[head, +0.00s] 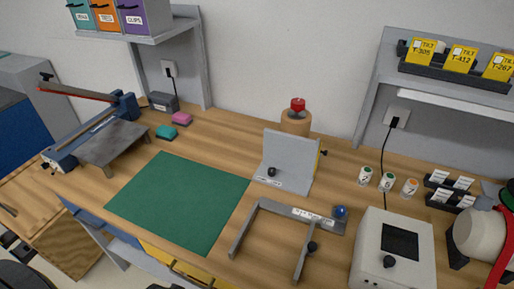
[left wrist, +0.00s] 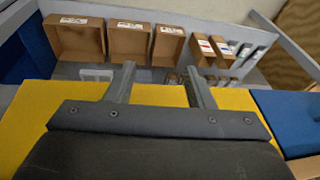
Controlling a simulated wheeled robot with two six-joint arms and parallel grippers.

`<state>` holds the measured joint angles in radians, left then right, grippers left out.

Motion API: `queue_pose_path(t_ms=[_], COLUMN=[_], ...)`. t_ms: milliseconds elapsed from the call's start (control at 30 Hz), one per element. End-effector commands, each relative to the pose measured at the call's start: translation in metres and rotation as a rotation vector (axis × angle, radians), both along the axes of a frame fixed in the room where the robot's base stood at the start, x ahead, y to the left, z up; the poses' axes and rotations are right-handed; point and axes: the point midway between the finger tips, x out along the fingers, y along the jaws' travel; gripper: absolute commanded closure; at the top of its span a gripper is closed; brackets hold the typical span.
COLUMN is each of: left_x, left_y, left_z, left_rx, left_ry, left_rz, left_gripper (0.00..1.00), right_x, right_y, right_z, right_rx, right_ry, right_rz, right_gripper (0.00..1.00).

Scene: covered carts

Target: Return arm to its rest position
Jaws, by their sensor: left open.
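My left gripper (left wrist: 158,70) shows in the left wrist view, its two grey fingers apart with nothing seen between them. It is over a yellow surface (left wrist: 235,100). Beyond the fingertips is a grey-walled drawer or bin (left wrist: 285,40) holding open brown boxes (left wrist: 75,37) and smaller labelled boxes. Whether the fingers touch anything is hard to tell. Neither gripper shows in the head view, and my right gripper is in neither view.
The wooden workbench (head: 245,130) carries a green mat (head: 180,203), a blue paper trimmer (head: 85,135), a grey angled stand (head: 290,160), a grey frame (head: 290,213) and a white device (head: 395,250). Yellow drawer fronts (head: 170,262) show below the bench edge. A blue panel (left wrist: 290,115) lies right in the wrist view.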

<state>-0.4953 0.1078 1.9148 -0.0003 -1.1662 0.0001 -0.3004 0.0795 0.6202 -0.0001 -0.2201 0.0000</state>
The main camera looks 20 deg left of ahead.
Motion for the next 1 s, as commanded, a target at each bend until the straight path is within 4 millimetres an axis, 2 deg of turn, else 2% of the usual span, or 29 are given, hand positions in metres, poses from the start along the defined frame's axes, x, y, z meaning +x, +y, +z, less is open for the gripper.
queue_pose_path(t_ms=[33,200,367,600,800,1000], left_x=[-0.003,-0.017,-0.041,-0.09,-0.137,-0.165], left_y=[0.001,0.003,0.002,-0.002,-0.007,-0.011], left_z=[-0.024,-0.091,-0.149,-0.222,-0.263,-0.28], left_rx=[-0.004,-0.012,-0.021,-0.033,-0.042,-0.046], left_ry=[0.015,0.042,0.068,0.108,0.137,0.152], left_rz=[0.001,0.002,0.002,0.001,0.0,-0.001], left_gripper=[0.52,0.52,0.52,0.52,0.52,0.52], right_x=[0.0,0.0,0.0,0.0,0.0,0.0], right_y=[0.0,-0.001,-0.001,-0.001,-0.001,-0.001], right_z=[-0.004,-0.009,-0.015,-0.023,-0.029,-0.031], right_rx=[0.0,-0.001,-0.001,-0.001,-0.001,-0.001], right_ry=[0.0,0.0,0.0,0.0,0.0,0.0], right_rz=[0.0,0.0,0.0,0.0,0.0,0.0], right_gripper=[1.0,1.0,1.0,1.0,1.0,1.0])
